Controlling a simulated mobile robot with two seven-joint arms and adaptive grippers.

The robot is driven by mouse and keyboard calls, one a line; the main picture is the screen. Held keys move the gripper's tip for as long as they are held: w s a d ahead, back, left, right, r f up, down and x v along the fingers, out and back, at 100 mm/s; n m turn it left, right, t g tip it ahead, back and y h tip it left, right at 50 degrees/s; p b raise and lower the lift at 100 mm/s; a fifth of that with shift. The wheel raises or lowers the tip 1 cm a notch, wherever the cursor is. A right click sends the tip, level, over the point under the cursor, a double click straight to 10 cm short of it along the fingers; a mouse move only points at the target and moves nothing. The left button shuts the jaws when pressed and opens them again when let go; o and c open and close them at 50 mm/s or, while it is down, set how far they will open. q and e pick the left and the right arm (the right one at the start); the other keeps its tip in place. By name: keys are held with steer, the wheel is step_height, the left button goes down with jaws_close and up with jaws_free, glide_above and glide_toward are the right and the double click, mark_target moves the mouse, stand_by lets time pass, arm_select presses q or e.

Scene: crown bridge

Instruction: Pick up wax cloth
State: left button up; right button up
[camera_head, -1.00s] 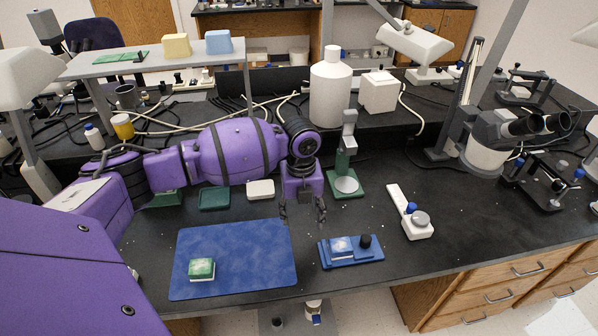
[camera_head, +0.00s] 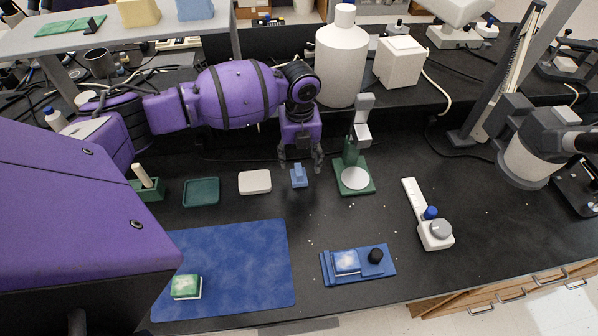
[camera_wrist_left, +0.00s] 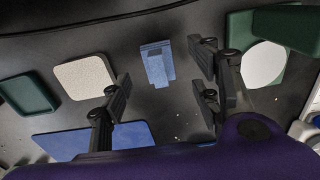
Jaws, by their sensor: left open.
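A small blue piece with a raised strip on top (camera_head: 299,177), which I take to be the wax cloth, lies on the black bench. It also shows in the left wrist view (camera_wrist_left: 158,64). My left gripper (camera_head: 301,164) hangs above the bench at the far side of the blue piece, fingers spread and empty. In the left wrist view the gripper's fingers (camera_wrist_left: 163,94) stand apart, with the blue piece visible between and beyond them. I see no contact. My right gripper is not in view.
A cream pad (camera_head: 254,182) and a green tray (camera_head: 201,192) lie left of the blue piece. A green stand with a white disc (camera_head: 354,179) is close on the right. A blue mat (camera_head: 230,262) and a blue holder (camera_head: 358,265) lie in front.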

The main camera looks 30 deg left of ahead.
mark_target(299, 169)
arm_select(q)
steer(key=shift+s+f, duration=0.15)
steer(key=shift+f, duration=0.2)
step_height(299, 169, down, 4)
steer(key=shift+s+f, duration=0.15)
steer(key=shift+f, duration=0.1)
steer(key=c, duration=1.3)
